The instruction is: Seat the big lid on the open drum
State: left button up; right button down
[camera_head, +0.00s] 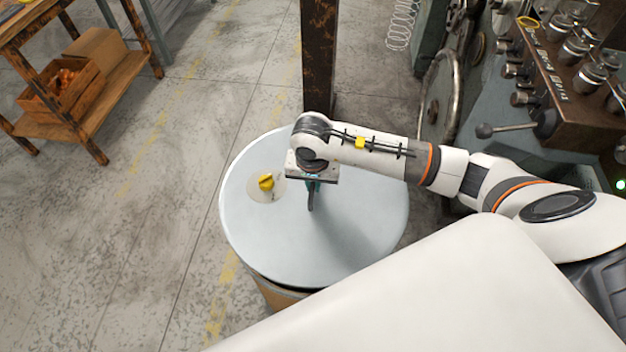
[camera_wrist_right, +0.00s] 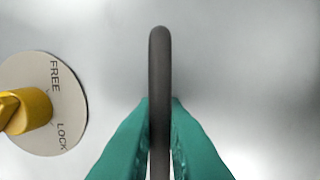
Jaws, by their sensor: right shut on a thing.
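The big lid (camera_head: 350,235) is a pale grey-blue disc that covers the top of the drum (camera_head: 283,295); only a strip of the drum's brown side shows below it. Whether the lid is fully seated cannot be told. My right gripper (camera_head: 311,205) is over the lid's middle. In the right wrist view its teal fingers (camera_wrist_right: 160,135) are shut on the lid's dark upright handle (camera_wrist_right: 160,60). A yellow knob (camera_head: 266,182) sits on a round plate on the lid, left of the gripper; the plate (camera_wrist_right: 62,100) reads FREE and LOCK. My left gripper is not in view.
A rusty post (camera_head: 319,60) stands just behind the drum. A machine with levers and knobs (camera_head: 560,80) is at the right. A wooden shelf table (camera_head: 100,115) with a crate stands at the far left. The floor left of the drum is clear.

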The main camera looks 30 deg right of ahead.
jog(key=shift+f+b, duration=1.15)
jog(key=shift+f, duration=0.8)
notch_tip(320, 180, down, 4)
jog(key=b, duration=0.3)
jog(key=shift+r+b, duration=0.2)
jog(key=shift+b, duration=0.1)
jog(key=shift+r, duration=0.2)
jog(key=shift+a+f+b, duration=0.1)
jog(key=shift+f+b, duration=0.1)
jog(key=shift+b, duration=0.45)
jog(key=c, duration=0.9)
grip_release()
jog(key=shift+s+f, duration=0.1)
jog(key=shift+o, duration=0.2)
